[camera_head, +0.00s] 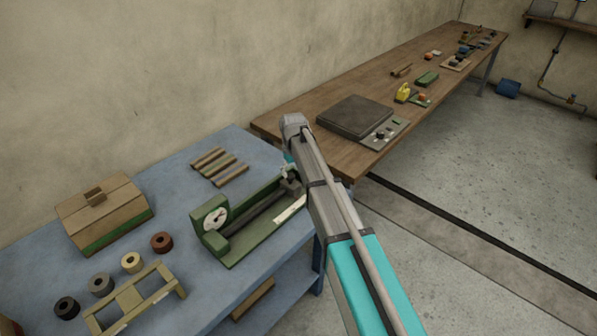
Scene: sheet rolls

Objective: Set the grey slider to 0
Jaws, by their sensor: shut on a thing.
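A green measuring device (232,243) stands on the blue table, with a round white dial (216,218) at its left end. A dark rail (250,213) runs from the dial end toward the right, and a pale scale strip (290,209) lies along its front. My gripper (289,184) is at the right end of the rail, partly hidden by my arm. It is shut on the grey slider there. The slider is mostly hidden by the gripper and arm, and its exact position against the scale cannot be read.
A brown workbench (345,95) behind holds a dark flat-topped device (354,117) and small items.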

